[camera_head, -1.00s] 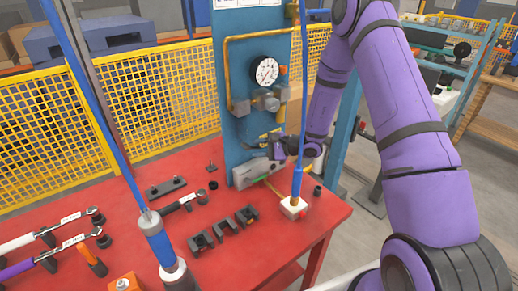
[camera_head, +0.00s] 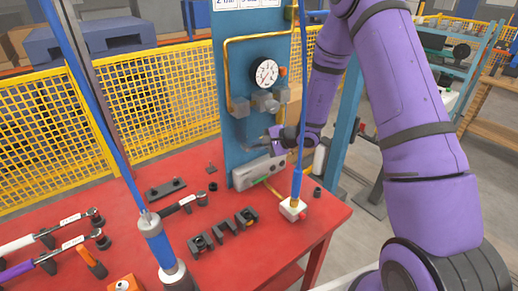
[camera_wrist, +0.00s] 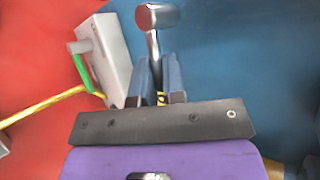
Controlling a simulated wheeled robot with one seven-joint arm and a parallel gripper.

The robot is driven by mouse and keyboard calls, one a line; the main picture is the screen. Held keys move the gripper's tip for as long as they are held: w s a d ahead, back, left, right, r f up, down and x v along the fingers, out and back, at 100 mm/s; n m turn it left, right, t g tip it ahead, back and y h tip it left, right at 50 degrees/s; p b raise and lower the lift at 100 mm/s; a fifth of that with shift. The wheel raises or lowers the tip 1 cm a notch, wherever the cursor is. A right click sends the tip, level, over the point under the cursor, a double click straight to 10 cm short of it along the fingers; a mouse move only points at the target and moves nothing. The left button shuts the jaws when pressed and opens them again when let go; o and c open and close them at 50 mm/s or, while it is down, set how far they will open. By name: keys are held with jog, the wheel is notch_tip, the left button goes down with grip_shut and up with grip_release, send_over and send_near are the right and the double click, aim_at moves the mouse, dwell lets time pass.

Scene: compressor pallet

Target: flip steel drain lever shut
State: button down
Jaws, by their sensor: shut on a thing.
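The steel drain lever shows in the wrist view as a shiny rounded knob (camera_wrist: 158,16) with a narrow stem running down between my fingers. My gripper (camera_wrist: 159,80) is shut on it, with two dark blue fingers on either side of the stem. In the head view my gripper (camera_head: 277,135) is at the lower part of the blue panel (camera_head: 238,140), under the gauge and valve fittings. There the lever is small and partly hidden by the gripper, so its exact angle is hard to tell.
A grey box (camera_head: 258,173) with a yellow hose stands below my gripper, and also shows in the wrist view (camera_wrist: 107,55). A round gauge (camera_head: 266,73) and brass pipe are above. The red table (camera_head: 270,255) holds black blocks, wrenches and a white block with a blue rod.

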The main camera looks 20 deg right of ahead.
jog(key=shift+r+n+h, duration=0.25)
jog(key=shift+n+h, duration=0.05)
jog(key=shift+h, duration=0.1)
jog(key=c, duration=1.2)
grip_release()
jog(key=shift+s+d, duration=0.1)
jog(key=v, duration=1)
jog(key=shift+s+d+r, duration=0.1)
jog(key=shift+d+r, duration=0.1)
